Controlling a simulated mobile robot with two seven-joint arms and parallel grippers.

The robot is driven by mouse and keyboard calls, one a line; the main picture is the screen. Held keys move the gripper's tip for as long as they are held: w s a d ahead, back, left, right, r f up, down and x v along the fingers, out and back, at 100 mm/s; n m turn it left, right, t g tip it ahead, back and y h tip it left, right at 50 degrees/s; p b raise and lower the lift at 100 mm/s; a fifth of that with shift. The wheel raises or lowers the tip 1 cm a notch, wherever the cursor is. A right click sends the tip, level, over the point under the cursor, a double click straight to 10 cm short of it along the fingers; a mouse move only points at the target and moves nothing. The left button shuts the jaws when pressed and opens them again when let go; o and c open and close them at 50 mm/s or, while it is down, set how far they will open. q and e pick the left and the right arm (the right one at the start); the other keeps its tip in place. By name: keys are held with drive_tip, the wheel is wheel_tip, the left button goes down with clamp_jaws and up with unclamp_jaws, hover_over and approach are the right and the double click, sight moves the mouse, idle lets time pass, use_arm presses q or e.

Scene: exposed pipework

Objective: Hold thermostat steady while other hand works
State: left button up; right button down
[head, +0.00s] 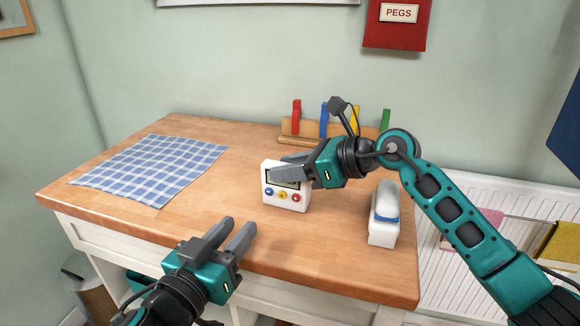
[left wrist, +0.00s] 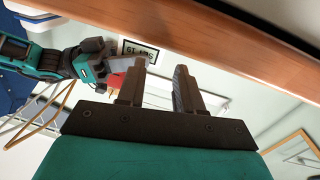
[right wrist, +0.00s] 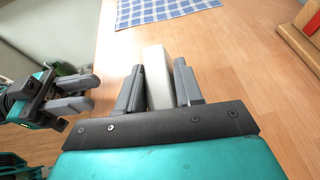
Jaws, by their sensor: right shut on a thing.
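The thermostat (head: 285,193) is a small white box with a display and a row of coloured buttons. It stands upright on the wooden worktop in the head view. My right gripper (head: 281,165) reaches in from the right and is shut on its upper part, partly hiding the display. In the right wrist view the thermostat (right wrist: 157,78) shows as a white slab between the two fingers. My left gripper (head: 235,231) is open and empty, at the worktop's front edge, apart from the thermostat. Its spread fingers (left wrist: 160,82) also show in the left wrist view.
A blue checked cloth (head: 155,168) lies at the left of the worktop (head: 228,185). A wooden rack (head: 300,141) with coloured pegs stands behind the thermostat. A white device with a blue band (head: 383,228) stands at the right. The worktop between cloth and thermostat is clear.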

use_arm(q)
clamp_jaws()
idle(1.4)
